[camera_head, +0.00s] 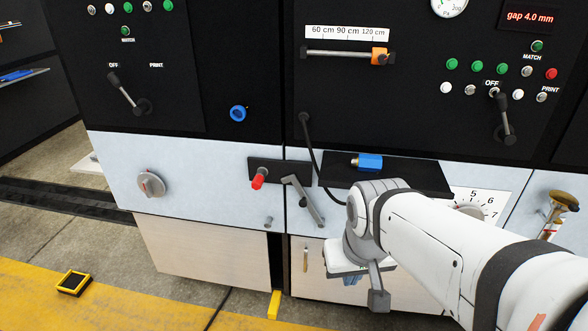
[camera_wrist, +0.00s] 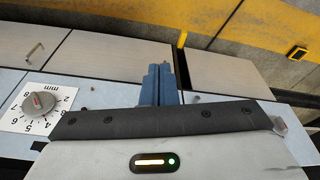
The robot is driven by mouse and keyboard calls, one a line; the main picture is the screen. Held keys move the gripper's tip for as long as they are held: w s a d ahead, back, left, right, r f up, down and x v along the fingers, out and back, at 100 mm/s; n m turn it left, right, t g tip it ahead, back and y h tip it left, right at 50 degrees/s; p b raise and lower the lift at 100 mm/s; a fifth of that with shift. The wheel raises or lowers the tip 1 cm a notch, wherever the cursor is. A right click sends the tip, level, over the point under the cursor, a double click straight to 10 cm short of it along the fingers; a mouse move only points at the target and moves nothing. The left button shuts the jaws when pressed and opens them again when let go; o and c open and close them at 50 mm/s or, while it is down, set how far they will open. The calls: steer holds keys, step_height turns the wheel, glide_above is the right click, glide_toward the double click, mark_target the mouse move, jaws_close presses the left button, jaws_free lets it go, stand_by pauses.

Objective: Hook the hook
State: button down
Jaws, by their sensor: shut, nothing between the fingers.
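A grey metal lever (camera_head: 303,200), which looks like the hook, hangs slanted down to the right on the pale blue-white panel, close to the seam between two machine sections. A red-tipped handle (camera_head: 259,178) sits on a black plate to its left, and a small grey peg (camera_head: 268,222) stands out lower left. My gripper (camera_head: 351,281) is right of and below the lever, partly hidden by my wrist. In the wrist view its blue fingers (camera_wrist: 160,84) are together with nothing between them. A grey piece (camera_wrist: 279,125) shows at the right there; I cannot tell whether it is the lever.
A blue connector (camera_head: 369,162) lies on a black shelf (camera_head: 430,180) above my wrist, with a black cable (camera_head: 311,150) hanging beside it. A dial knob (camera_wrist: 40,104) is nearby. A yellow post (camera_head: 274,304) stands below the seam. The floor at front left is mostly clear.

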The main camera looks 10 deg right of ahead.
steer(key=w+d+f+m+t+b, duration=0.1)
steer(key=w+d+f+m+t, duration=0.15)
steer(key=w, duration=0.45)
steer(key=w+d+f+m+t+h+b, duration=0.1)
steer(key=w+d+f+t, duration=0.1)
steer(key=w+d, duration=0.35)
steer(key=w+d+f+m+t, duration=0.2)
steer(key=w, duration=0.7)
steer(key=w+f+m+t+y+b, duration=0.2)
steer(key=w+f+m+t+y, duration=0.3)
steer(key=w+f+y, duration=0.1)
steer(key=f+y, duration=0.1)
steer(key=y, duration=0.1)
steer(key=shift+a+f+y, duration=0.2)
steer(key=shift+a+y, duration=0.05)
steer(key=shift+y, duration=0.05)
steer(key=s+a+x, duration=0.1)
steer(key=a+x, duration=0.1)
steer(key=x, duration=1)
steer(key=shift+w+a+f, duration=0.15)
steer(key=shift+w+a, duration=0.05)
steer(key=shift+a, duration=0.15)
